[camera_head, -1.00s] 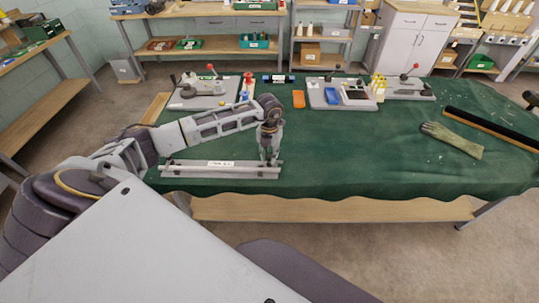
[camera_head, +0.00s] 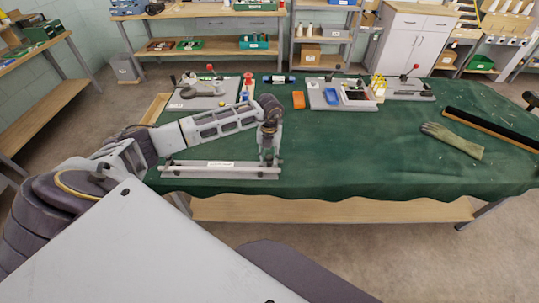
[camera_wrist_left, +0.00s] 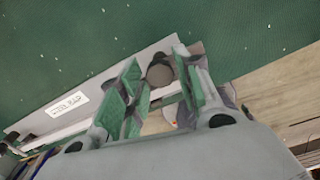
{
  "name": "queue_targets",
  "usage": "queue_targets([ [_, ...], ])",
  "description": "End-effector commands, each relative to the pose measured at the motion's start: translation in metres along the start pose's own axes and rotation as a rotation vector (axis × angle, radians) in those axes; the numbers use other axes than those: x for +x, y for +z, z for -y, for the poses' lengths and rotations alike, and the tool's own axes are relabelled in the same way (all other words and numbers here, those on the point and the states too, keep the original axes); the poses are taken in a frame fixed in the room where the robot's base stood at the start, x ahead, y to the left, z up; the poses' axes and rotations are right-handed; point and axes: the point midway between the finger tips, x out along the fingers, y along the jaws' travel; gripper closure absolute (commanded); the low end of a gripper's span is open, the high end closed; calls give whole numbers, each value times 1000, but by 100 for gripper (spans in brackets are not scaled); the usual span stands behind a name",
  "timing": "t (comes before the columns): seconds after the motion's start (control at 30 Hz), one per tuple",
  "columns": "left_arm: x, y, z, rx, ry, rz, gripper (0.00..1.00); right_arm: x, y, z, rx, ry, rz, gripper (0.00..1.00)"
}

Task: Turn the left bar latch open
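A long grey bar fixture (camera_head: 200,173) with a white label lies along the table's near left edge. My left gripper (camera_head: 269,160) points down at its right end. In the left wrist view, a dark round latch piece (camera_wrist_left: 160,75) sits at the end of the fixture (camera_wrist_left: 85,95), between the fingers of my left gripper (camera_wrist_left: 157,85). The green-padded fingers stand apart on either side of it, and I see no clear contact. The fingers partly hide the latch's lower part, so its turn angle is hard to tell. My right gripper is not in view.
The green-covered table (camera_head: 350,150) has free room in the middle. A glove (camera_head: 452,140) and dark bar (camera_head: 495,128) lie right.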

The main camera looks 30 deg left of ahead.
Motion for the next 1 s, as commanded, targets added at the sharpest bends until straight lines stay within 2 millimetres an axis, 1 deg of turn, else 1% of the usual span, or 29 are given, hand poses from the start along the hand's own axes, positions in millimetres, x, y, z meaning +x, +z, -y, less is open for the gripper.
queue_targets([
  [0.03,0,0,0,0,0,0,55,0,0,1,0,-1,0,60],
  [0.07,0,0,0,0,0,0,51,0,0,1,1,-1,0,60],
  [0.37,0,0,0,1,0,0,51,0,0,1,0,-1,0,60],
  [0.57,-6,0,0,1,-1,1,51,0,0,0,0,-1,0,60],
  [0.77,-24,1,0,1,-1,2,51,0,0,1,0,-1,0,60],
  [1.0,-58,1,0,1,-1,4,51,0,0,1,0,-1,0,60],
])
